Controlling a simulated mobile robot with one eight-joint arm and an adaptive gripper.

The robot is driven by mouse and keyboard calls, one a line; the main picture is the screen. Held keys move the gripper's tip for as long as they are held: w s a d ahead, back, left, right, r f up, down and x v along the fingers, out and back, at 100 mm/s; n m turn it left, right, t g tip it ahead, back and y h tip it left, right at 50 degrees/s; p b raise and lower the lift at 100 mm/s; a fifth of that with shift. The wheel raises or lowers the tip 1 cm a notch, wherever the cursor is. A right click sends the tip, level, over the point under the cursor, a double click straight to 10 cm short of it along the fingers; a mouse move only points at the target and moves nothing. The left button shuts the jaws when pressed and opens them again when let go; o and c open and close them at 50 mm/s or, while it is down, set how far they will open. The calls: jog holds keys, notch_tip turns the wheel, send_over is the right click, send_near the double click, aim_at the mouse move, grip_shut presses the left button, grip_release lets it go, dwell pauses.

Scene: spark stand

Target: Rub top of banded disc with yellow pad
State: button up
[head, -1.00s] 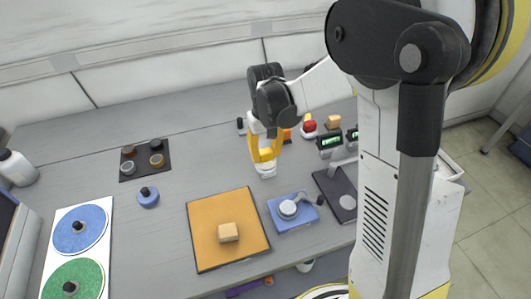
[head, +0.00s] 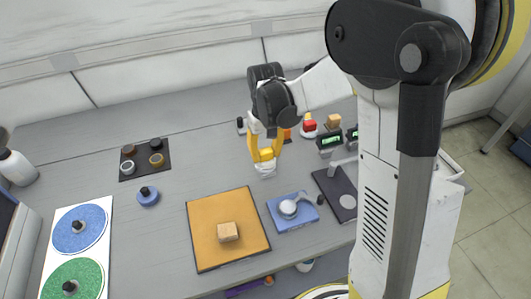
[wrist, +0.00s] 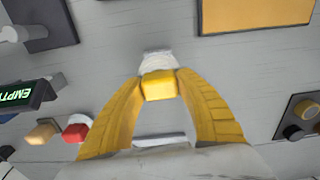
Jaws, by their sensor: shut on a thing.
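My gripper (head: 266,157) is shut on the yellow pad (wrist: 158,85), which has a whitish lower part. The wrist view shows the pad between both yellow fingertips. No disc is clearly banded at this size. Candidates are the pale round piece (head: 288,207) on the blue board (head: 298,222) and the small ringed discs (head: 157,160) on a dark tray (head: 126,174). The pad appears clear of all of these.
An orange mat (head: 205,235) carries a wooden block (head: 228,232). A blue knobbed puck (head: 148,196) stands left of it. Blue and green round pads (head: 80,228) lie far left. Red-topped and orange items and small displays (head: 330,141) crowd the right. The middle-back table is clear.

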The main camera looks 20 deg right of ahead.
aim_at(266, 150)
jog(key=shift+r, duration=0.1)
jog(key=shift+r+p, duration=2.6)
jog(key=shift+r, duration=0.85)
jog(key=shift+f, duration=0.1)
